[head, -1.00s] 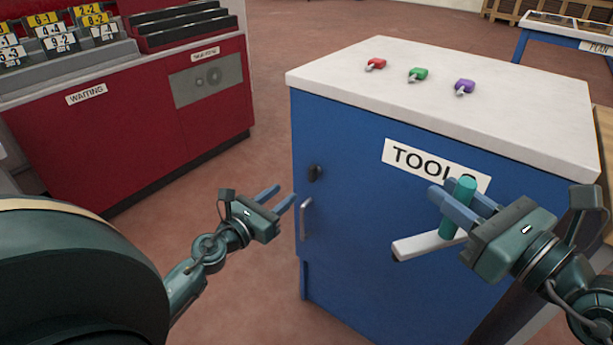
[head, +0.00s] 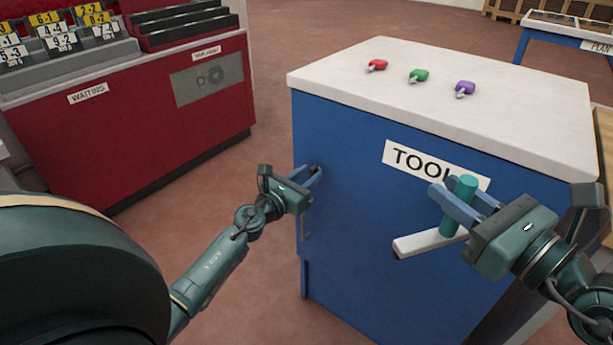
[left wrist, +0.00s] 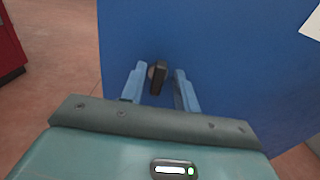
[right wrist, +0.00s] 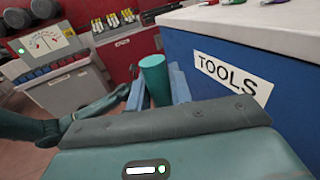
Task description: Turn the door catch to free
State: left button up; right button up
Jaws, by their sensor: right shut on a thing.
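The door catch (left wrist: 158,77) is a small black knob with an upright bar on the blue cabinet door (head: 350,220). In the left wrist view it stands between the two fingers of my left gripper (left wrist: 160,88), with a gap visible on each side. In the head view my left gripper (head: 312,174) mostly covers the catch. My left gripper is open. My right gripper (head: 462,205) is shut on a teal cylindrical handle (head: 466,188) with a pale bar (head: 420,243) at its lower end. The teal handle also shows in the right wrist view (right wrist: 155,80).
The cabinet top (head: 530,110) holds red (head: 377,65), green (head: 419,76) and purple (head: 465,88) keys. A door handle (head: 306,220) sits below the catch, partly hidden. A red cabinet (head: 140,130) stands at left, with open floor between.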

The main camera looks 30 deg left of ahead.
aim_at(477, 179)
pick_arm(q)
grip_shut()
jog(key=shift+n, duration=0.3)
pick_arm(e)
jog(key=shift+r, duration=0.1)
pick_arm(q)
jog(key=n, duration=0.2)
jog(key=shift+a+n+p, duration=0.2)
jog(key=shift+n+p, duration=0.15)
jog(key=shift+n, duration=0.05)
pick_arm(e)
jog(key=shift+r, duration=0.3)
jog(key=shift+r+p, duration=0.3)
jog(key=shift+p, duration=0.05)
jog(key=shift+r+p, duration=0.55)
jog(key=shift+r, duration=0.05)
pick_arm(q)
jog(key=n, duration=0.4)
jog(key=n+p, duration=0.1)
jog(key=n, duration=0.4)
jog(key=f+n, duration=0.1)
jog(key=n, duration=0.4)
jog(key=shift+a, duration=0.4)
pick_arm(e)
jog(key=shift+r, duration=0.65)
pick_arm(q)
jog(key=shift+n, duration=0.4)
